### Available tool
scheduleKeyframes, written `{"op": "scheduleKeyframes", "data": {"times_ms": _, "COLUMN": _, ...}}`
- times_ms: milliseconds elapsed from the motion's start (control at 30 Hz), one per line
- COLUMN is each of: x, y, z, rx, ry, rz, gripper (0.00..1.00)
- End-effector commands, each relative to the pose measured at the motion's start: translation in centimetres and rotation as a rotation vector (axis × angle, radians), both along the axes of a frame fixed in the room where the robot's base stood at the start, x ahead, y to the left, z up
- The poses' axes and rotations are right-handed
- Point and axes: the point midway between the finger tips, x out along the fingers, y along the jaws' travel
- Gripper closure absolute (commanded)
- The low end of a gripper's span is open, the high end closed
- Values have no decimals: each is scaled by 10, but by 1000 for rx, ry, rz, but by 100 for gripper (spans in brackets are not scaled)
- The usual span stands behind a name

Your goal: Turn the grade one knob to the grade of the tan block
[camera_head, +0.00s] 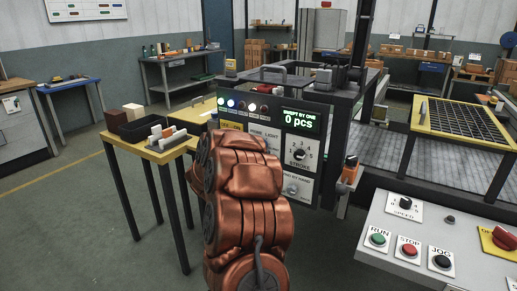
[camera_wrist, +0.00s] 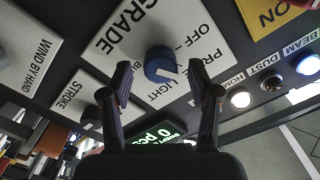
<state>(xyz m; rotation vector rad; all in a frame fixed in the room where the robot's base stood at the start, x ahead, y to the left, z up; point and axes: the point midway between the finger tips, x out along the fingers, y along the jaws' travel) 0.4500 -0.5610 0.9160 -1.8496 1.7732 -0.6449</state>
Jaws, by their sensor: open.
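In the wrist view, the blue grade knob (camera_wrist: 158,62) sits on a white plate lettered GRADE, with OFF, LIGHT and a partly hidden PRI… label around it. The knob has a pale pointer mark; which label it points at is hard to tell. My gripper (camera_wrist: 161,68) is open, its two dark fingers at either side of the knob in the picture; I cannot tell whether they touch it. In the head view my copper arm hides the gripper and this knob.
A dark brown block (camera_head: 115,119) and a black tray (camera_head: 145,127) share the yellow-topped table (camera_head: 158,155). The panel also carries a stroke knob (camera_head: 300,154), lit buttons and a green display (camera_head: 300,119) reading 0 pcs. A grey console (camera_head: 430,240) stands at right.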

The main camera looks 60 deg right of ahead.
Motion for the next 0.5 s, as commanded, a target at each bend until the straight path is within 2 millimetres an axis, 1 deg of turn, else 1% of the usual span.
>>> {"op": "scheduleKeyframes", "data": {"times_ms": 167, "x": 0, "y": 21, "z": 1, "rx": 1, "ry": -3, "rz": 2, "gripper": 39}}
{"op": "scheduleKeyframes", "data": {"times_ms": 300, "x": 0, "y": 49, "z": -1, "rx": 3, "ry": 0, "rz": 6, "gripper": 39}}
{"op": "scheduleKeyframes", "data": {"times_ms": 500, "x": -3, "y": 86, "z": 1, "rx": 1, "ry": -2, "rz": 3, "gripper": 39}}
